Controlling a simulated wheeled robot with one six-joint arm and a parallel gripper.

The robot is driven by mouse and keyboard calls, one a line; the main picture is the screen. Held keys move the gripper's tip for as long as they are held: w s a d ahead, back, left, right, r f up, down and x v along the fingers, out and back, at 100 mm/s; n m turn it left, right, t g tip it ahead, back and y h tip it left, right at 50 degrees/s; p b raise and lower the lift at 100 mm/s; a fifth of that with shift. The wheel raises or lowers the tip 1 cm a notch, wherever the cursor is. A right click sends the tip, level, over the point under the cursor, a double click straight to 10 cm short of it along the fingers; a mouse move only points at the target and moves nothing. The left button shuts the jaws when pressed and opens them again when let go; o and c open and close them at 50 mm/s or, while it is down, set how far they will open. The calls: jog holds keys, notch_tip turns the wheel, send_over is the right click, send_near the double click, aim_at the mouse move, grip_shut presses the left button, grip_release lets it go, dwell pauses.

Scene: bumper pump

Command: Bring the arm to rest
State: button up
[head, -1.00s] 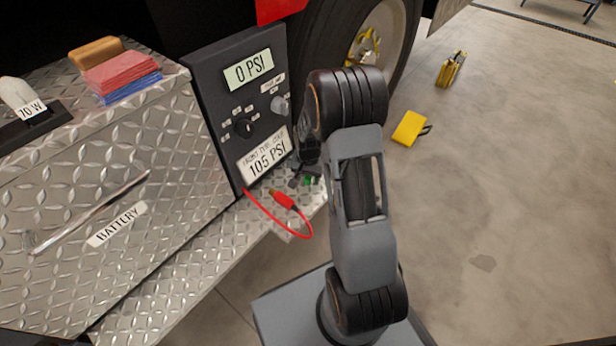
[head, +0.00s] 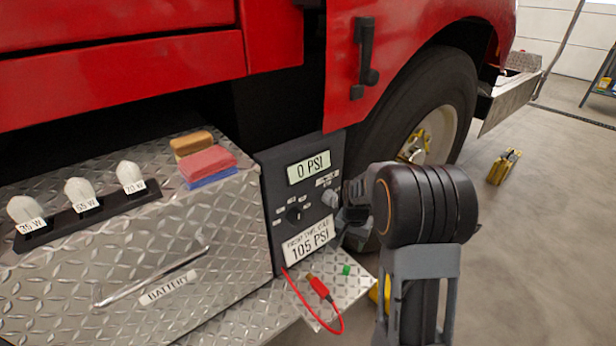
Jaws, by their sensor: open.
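My arm rises at the right of centre in the head view, its black elbow (head: 428,205) in front of the truck's front tyre. My gripper (head: 352,216) shows small and dark to the left of the elbow, partly hidden by it. It is open, and I see nothing held in it. It appears close to the right edge of the black pump panel (head: 298,196), near a grey knob (head: 330,197). I cannot tell whether it touches the panel. The panel reads 0 PSI above a 105 PSI label.
The diamond-plate battery box (head: 150,270) fills the left, with bulbs and coloured blocks (head: 207,165) on top. A red cable (head: 320,288) and a green piece (head: 346,270) lie on the bumper ledge.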

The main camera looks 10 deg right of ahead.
jog(key=s+a+r+n+t+p, duration=0.1)
jog(key=s+a+r+n+p, duration=0.1)
jog(key=s+r+p, duration=0.3)
jog(key=s+a+r+n+t+p, duration=0.1)
jog(key=s+a+r+n+p, duration=0.2)
jog(key=r+p, duration=1.1)
jog(key=s+a+r+n+t+p, duration=0.1)
jog(key=s+a+r+n+p, duration=0.2)
jog(key=r, duration=2.1)
jog(key=s+a+p, duration=0.1)
jog(key=s+p, duration=0.4)
jog(key=p, duration=0.2)
jog(key=shift+a+t, duration=0.3)
jog(key=shift+a, duration=0.05)
jog(key=shift+s, duration=0.1)
jog(key=shift+c, duration=0.5)
